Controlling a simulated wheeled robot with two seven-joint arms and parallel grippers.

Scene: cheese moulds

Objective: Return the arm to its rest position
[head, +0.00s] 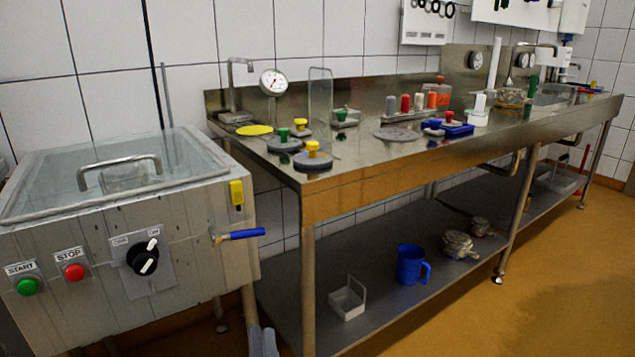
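My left gripper (262,333) shows only as two grey-blue fingertips at the bottom edge of the head view. How far apart the fingers are is hard to tell. My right gripper is not in view.
The steel table (360,165) carries lidded moulds (313,160), a blue tray (455,129) and bottles. Its lower shelf (390,290) holds a blue jug (411,265) and a white basket (347,300). A blue-handled valve (240,234) sticks out from the vat. The floor (540,290) at right is clear.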

